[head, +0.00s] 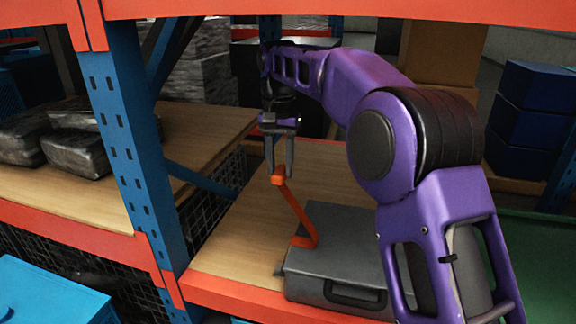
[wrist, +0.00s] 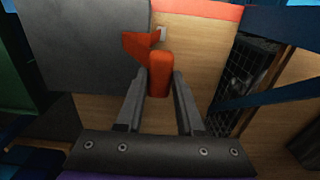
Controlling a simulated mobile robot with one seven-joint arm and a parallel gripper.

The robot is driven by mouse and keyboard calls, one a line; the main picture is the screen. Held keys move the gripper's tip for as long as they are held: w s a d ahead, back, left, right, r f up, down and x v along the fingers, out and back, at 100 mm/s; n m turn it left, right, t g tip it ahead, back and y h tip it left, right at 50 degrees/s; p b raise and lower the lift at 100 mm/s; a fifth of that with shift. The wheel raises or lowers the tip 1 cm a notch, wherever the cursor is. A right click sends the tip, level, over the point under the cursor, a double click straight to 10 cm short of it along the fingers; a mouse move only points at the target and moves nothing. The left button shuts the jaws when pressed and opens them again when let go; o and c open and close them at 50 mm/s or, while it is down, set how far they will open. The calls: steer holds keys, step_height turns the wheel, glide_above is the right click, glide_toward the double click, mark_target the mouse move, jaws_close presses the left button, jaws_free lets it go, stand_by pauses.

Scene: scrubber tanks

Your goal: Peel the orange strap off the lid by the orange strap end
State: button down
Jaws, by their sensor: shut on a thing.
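The orange strap (head: 299,213) rises at a slant from the left edge of the grey case lid (head: 345,228). Its lower part still lies at the case's left edge. The orange strap end (head: 278,179) is up in the air between the fingertips of my gripper (head: 279,172). In the wrist view, my gripper (wrist: 158,88) is shut on the strap end (wrist: 159,75), with the strap (wrist: 142,46) running away from it toward the grey lid (wrist: 85,45). My gripper is above and left of the case in the head view.
The case stands on a wooden shelf (head: 225,255) with an orange front beam (head: 225,298). A blue upright (head: 122,130) stands at the left. Wrapped bundles (head: 50,135) lie on the left shelf. Blue boxes (head: 530,125) stand at the right. Bare board lies left of the case.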

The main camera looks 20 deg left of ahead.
steer(key=shift+a, duration=2.2)
steer(key=shift+a, duration=0.1)
